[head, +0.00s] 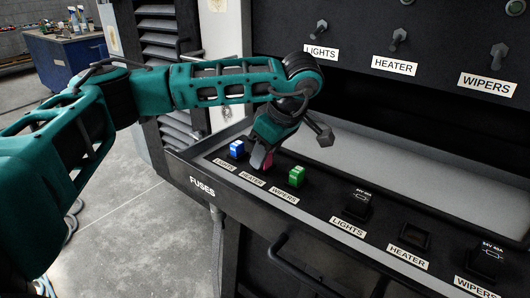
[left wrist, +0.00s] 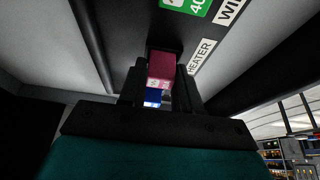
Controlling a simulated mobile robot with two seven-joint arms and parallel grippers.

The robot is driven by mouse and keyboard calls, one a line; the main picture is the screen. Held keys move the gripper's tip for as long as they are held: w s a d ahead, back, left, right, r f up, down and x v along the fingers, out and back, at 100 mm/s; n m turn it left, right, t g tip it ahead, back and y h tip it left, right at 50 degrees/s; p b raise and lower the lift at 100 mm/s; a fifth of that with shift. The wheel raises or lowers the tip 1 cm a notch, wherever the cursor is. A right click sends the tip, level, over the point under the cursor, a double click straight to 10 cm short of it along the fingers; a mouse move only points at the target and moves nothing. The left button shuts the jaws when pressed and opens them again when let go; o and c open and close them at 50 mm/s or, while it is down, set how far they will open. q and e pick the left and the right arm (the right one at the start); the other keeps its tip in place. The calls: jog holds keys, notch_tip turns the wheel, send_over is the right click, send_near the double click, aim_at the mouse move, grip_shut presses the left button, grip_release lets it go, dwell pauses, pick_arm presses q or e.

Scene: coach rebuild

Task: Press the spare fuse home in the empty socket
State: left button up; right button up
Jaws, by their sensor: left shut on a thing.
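My left gripper (head: 262,157) reaches down to the fuse row and is shut on a pink-red fuse (head: 267,162). In the left wrist view the pink fuse (left wrist: 161,68) sits between the fingers, by the HEATER label. It is at the middle place of the labelled row; whether it is still seated cannot be told. A blue fuse (head: 236,149) stands to its left and a green fuse (head: 296,176) to its right. Further right, the HEATER socket (head: 414,236) looks like an open dark square. The LIGHTS socket (head: 357,206) and WIPERS socket (head: 488,258) hold black pieces with white print. My right gripper is out of view.
A sloped black panel with a FUSES label (head: 202,187) carries both rows. Toggle switches (head: 400,36) stick out of the upright panel behind. A dark handle (head: 290,262) juts from the front below. A blue workbench (head: 66,48) stands far off left.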

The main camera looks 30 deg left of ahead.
pick_arm(q)
jog(key=shift+s+f, duration=0.1)
jog(key=shift+f, duration=0.2)
jog(key=o, duration=1.1)
jog(key=shift+f, duration=0.1)
jog(key=shift+o, duration=0.4)
jog(key=shift+d, duration=0.1)
jog(key=o, duration=0.4)
jog(key=shift+r+p, duration=0.65)
jog(key=shift+r, duration=0.1)
jog(key=shift+r+p, duration=2.2)
jog(key=shift+r, duration=0.8)
